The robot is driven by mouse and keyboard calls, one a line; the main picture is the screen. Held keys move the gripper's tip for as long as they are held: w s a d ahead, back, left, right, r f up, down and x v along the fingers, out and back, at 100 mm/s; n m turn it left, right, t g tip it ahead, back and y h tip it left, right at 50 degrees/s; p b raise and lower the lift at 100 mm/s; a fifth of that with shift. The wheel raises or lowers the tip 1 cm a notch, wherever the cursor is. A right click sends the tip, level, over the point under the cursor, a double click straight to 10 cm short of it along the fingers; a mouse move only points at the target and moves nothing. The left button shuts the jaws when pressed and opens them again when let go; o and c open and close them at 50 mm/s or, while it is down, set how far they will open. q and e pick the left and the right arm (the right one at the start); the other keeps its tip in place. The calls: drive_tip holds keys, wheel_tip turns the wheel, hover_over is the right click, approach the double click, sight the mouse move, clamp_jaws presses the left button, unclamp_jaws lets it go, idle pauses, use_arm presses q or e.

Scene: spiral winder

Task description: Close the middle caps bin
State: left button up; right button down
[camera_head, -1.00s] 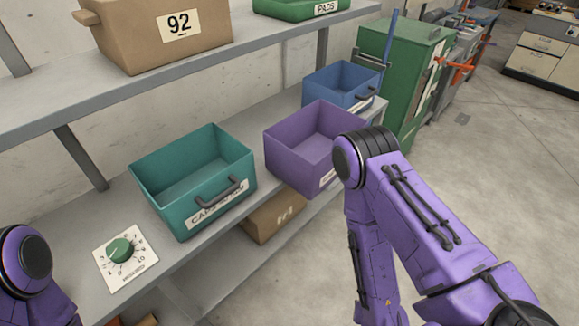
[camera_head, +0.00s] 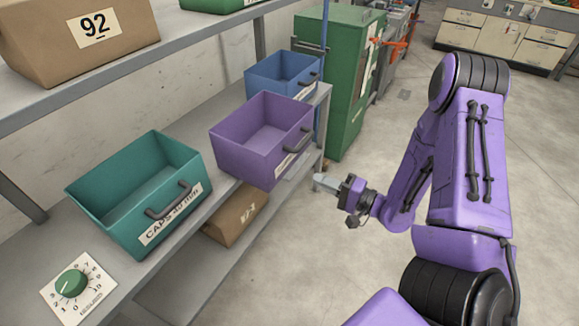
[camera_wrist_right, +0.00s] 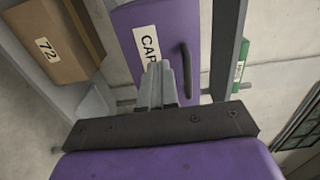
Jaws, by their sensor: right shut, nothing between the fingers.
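The middle bin is purple (camera_head: 243,158), open-topped and empty inside. It stands on the shelf between the teal and blue bins, its front sticking out past the shelf edge. It has a dark handle (camera_head: 298,138) and a white label, partly readable as "CAP" in the right wrist view (camera_wrist_right: 147,43). My right gripper (camera_head: 318,181) is shut and empty, right of and a little below the bin's front, apart from it in the head view. In the right wrist view the closed fingers (camera_wrist_right: 157,72) point at the purple front, left of the handle (camera_wrist_right: 186,70). My left gripper is out of view.
A teal bin (camera_head: 104,236) stands left of the purple one, a blue bin (camera_head: 275,95) beyond it. A cardboard box (camera_head: 225,222) sits on the lower shelf. A green cabinet (camera_head: 345,125) stands past the shelf. The floor right of the shelf is clear.

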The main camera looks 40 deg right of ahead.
sight(279, 163)
drive_tip(key=p+x, duration=0.1)
drive_tip(key=x, duration=0.9)
drive_tip(key=shift+w+a+p, duration=0.1)
drive_tip(key=shift+w+p, duration=0.15)
drive_tip(key=shift+p, duration=0.05)
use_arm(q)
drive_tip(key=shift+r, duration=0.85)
